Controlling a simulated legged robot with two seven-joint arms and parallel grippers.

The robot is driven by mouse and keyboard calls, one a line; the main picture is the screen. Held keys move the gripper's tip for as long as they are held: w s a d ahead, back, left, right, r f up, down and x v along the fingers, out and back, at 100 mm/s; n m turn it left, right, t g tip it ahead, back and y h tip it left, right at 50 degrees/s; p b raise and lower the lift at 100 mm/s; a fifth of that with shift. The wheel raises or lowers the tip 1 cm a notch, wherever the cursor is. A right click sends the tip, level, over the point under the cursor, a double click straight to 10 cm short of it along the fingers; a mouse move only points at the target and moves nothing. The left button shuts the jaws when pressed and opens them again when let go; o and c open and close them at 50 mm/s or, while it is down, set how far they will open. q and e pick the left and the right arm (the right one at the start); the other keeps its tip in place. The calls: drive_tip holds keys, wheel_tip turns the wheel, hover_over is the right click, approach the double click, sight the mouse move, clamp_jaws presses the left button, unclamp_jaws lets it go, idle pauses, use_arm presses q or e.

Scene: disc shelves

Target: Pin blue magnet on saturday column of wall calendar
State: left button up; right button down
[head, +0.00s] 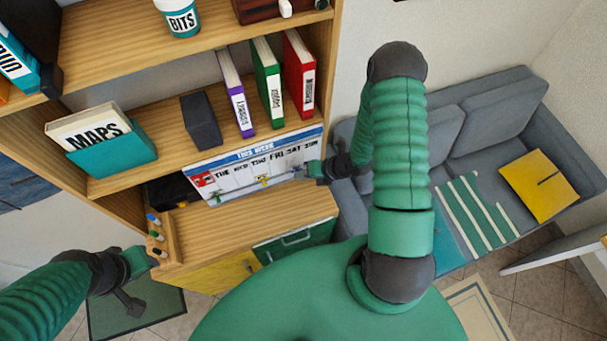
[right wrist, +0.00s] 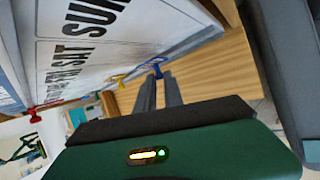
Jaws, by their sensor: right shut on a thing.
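The wall calendar (head: 232,176) leans upright on the shelf with day names along its top, SAT and SUN toward its right end. In the right wrist view the calendar (right wrist: 150,35) fills the upper left, with SUN nearest. My right gripper (head: 309,169) is at the calendar's right end. In the right wrist view its fingers (right wrist: 161,76) are shut on the blue magnet (right wrist: 156,66), near the calendar's lower edge. I cannot tell if the magnet touches the board. My left gripper (head: 154,261) is low at left, away from the calendar; its jaw opening is unclear.
A yellow magnet (right wrist: 118,79) and a red magnet (right wrist: 35,117) are at the calendar's lower edge. Upright books (head: 268,82) and a dark block (head: 201,121) stand on the shelf above. A grey sofa (head: 500,120) is at right.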

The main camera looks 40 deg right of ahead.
drive_tip(key=shift+w+d, duration=0.1)
drive_tip(key=shift+w, duration=0.35)
idle(0.6)
drive_tip(key=c, duration=1.4)
unclamp_jaws()
drive_tip(key=shift+o, duration=0.2)
drive_tip(key=b+v, duration=0.1)
drive_tip(key=v, duration=1.5)
drive_tip(key=shift+s+d+r, duration=0.15)
drive_tip(key=shift+s+r, duration=0.05)
drive_tip(key=shift+r, duration=0.05)
drive_tip(key=shift+s, duration=0.1)
